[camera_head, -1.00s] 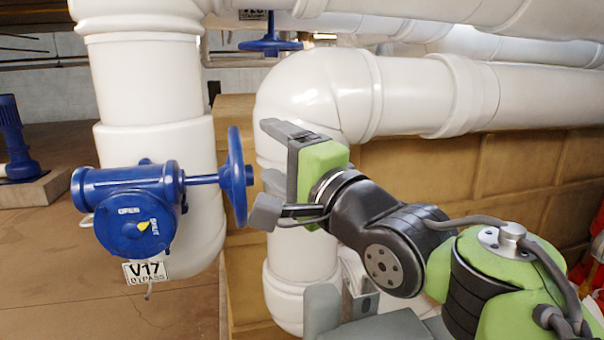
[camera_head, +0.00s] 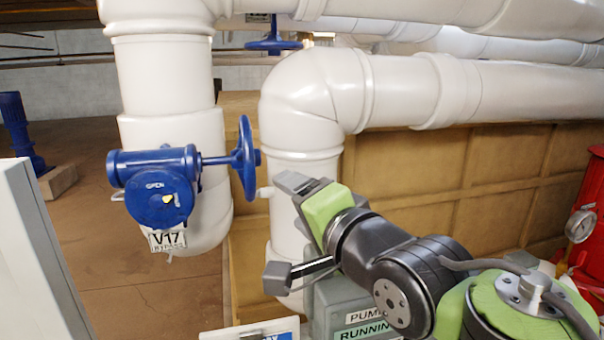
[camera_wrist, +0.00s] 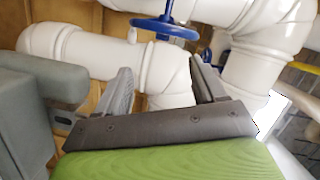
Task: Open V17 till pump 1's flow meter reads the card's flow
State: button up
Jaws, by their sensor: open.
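V17 is a blue valve gearbox (camera_head: 160,192) with a yellow pointer on its face. An "OPEN" mark shows on that face. A "V17 BYPASS" tag (camera_head: 167,240) hangs below. Its blue handwheel (camera_head: 245,158) stands edge-on at the right end of the stem. My gripper (camera_head: 285,230) is open and empty, to the right of and below the handwheel, apart from it. In the wrist view, my gripper's spread fingers (camera_wrist: 163,85) have nothing between them; a blue handwheel (camera_wrist: 165,27) lies beyond, and I cannot tell which valve it belongs to. I cannot identify pump 1's flow meter or the flow card.
Thick white pipes (camera_head: 315,95) run behind my arm. A grey box with a "PUMP RUNNING" label (camera_head: 368,325) sits below my gripper. A pale panel (camera_head: 35,260) fills the left edge. A round gauge (camera_head: 580,226) is at the right. Another blue handwheel (camera_head: 273,45) is higher up.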

jog(key=s+d+f+n+g+h, duration=0.4)
jog(key=s+d+f, duration=0.3)
jog(key=s+f, duration=0.4)
jog(key=s+d+f+n+g+h, duration=0.35)
jog(key=s+d+f, duration=0.45)
jog(key=f, duration=0.4)
notch_tip(320, 180, down, 12)
jog(key=s+g+b, duration=0.1)
jog(key=s+b, duration=0.1)
jog(key=b, duration=0.8)
jog(key=shift+d+r+h, duration=0.15)
jog(key=shift+d+h, duration=0.1)
jog(key=shift+h, duration=0.1)
jog(key=shift+n+g, duration=0.25)
